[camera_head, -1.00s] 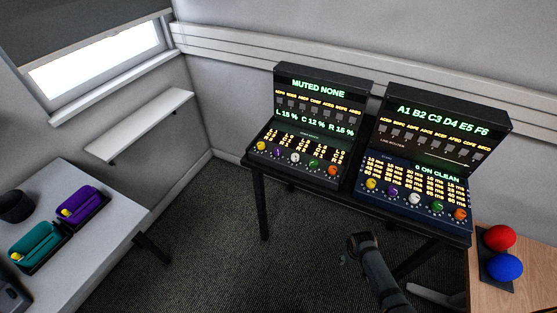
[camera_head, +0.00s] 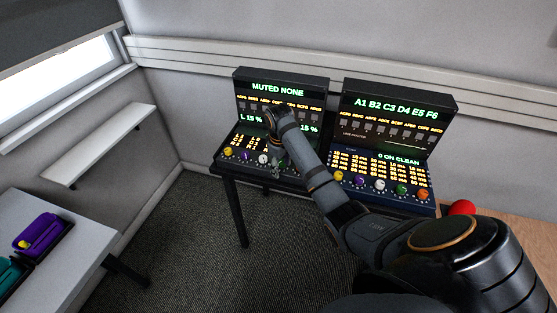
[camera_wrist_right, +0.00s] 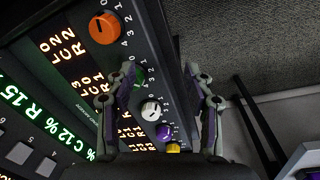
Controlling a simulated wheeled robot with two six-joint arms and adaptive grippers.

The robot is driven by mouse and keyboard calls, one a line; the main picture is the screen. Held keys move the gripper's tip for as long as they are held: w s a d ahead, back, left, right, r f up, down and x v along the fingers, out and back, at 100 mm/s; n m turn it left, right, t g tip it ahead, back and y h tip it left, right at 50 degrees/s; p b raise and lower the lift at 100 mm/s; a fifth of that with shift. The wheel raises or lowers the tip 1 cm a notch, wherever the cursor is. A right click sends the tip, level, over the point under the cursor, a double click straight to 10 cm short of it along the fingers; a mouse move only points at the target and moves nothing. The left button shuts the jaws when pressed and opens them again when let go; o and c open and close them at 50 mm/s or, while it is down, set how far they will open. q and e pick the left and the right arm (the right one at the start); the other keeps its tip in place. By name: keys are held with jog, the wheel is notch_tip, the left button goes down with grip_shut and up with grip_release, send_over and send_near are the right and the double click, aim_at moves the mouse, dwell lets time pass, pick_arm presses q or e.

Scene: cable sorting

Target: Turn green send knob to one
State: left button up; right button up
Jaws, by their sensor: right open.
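The left console (camera_head: 240,98) has a row of coloured knobs along its front. My right gripper (camera_wrist_right: 160,72) is open above this row, its two fingers apart. In the wrist view the green knob (camera_wrist_right: 140,76) shows beside the left fingertip and is partly covered by it. I cannot tell whether they touch. The white knob (camera_wrist_right: 151,110) and orange knob (camera_wrist_right: 103,28) sit on either side of the green one, with printed digits near them. In the head view my right arm and gripper (camera_head: 276,170) cover part of the knob row. My left gripper is not in view.
The right console (camera_head: 395,103) stands beside it with its own green knob (camera_head: 402,189). Purple (camera_wrist_right: 164,132) and yellow (camera_wrist_right: 173,147) knobs lie farther along the left console. A red ball-shaped button (camera_head: 461,207) is partly hidden by my arm. Open floor lies in front.

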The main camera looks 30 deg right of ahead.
aim_at(282, 161)
jog(key=w+d+r+y, duration=0.1)
jog(key=w+d+r, duration=0.2)
jog(key=w+r, duration=0.35)
jog(key=shift+n+g, duration=0.3)
jog(key=shift+g, duration=0.1)
jog(key=f, duration=0.3)
jog(key=s+f+p, duration=0.1)
jog(key=f, duration=0.2)
jog(key=s+f, duration=0.1)
jog(key=f, duration=0.2)
jog(key=shift+f+p, duration=0.1)
jog(key=shift+p, duration=0.3)
grip_shut()
